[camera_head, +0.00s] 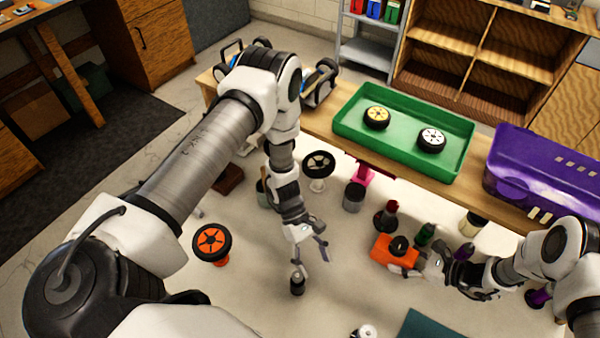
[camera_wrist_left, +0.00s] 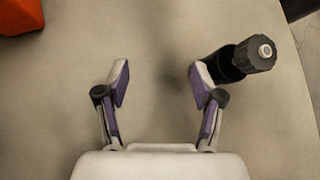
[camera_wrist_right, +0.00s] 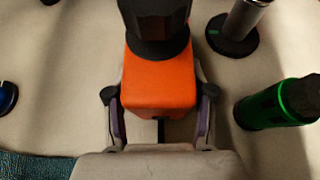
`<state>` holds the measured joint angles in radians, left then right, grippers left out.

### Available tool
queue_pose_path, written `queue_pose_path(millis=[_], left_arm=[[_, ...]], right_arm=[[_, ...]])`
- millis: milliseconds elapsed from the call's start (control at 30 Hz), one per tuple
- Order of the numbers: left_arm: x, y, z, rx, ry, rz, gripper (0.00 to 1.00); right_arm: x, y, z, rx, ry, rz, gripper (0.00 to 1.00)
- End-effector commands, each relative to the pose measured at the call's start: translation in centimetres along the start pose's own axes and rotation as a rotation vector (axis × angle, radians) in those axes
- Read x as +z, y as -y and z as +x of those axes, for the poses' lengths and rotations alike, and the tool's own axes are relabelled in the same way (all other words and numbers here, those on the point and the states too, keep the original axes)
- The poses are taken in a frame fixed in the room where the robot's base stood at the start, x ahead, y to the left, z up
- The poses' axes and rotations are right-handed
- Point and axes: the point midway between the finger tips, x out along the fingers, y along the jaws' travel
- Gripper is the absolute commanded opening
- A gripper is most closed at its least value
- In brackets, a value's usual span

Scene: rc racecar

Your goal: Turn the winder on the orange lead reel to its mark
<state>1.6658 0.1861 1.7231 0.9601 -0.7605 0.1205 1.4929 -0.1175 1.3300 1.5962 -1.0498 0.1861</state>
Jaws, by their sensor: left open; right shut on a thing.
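The orange lead reel (camera_head: 393,261) is a box-shaped orange body standing on the white table, with a round black winder (camera_head: 399,244) on top. In the right wrist view, the orange body (camera_wrist_right: 160,82) lies between the fingers and the black winder (camera_wrist_right: 155,22) rises at the top. My right gripper (camera_head: 424,264) is shut on the orange body from the right. My left gripper (camera_head: 311,258) is open and empty, left of the reel and apart from it. An orange corner shows at top left in the left wrist view (camera_wrist_left: 18,15). The winder's mark cannot be made out.
A green bottle (camera_head: 425,234) and a dark red-topped stand (camera_head: 387,216) are behind the reel. An orange wheel (camera_head: 212,243) is at left. A green tray (camera_head: 350,129) and purple shell (camera_head: 512,185) lie at the back.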

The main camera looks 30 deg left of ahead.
Motion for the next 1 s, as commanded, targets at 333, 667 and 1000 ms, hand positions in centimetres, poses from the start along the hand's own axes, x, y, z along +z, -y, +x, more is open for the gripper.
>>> queue_pose_path(millis=[333, 667, 1000], left_arm=[[-7.0, -0.4, -4.4, -0.113, -0.453, 0.331, 0.67], [-10.9, -4.7, -9.1, -0.144, -0.783, 0.731, 0.67], [-11.8, -7.0, -10.3, -0.170, -0.891, 0.942, 0.67]], right_arm=[[0.0, 0.0, 0.0, 0.000, 0.000, 0.000, 0.23], [0.0, 0.0, 0.0, 0.000, 0.000, 0.000, 0.23], [0.0, 0.0, 0.0, 0.000, 0.000, 0.000, 0.23]])
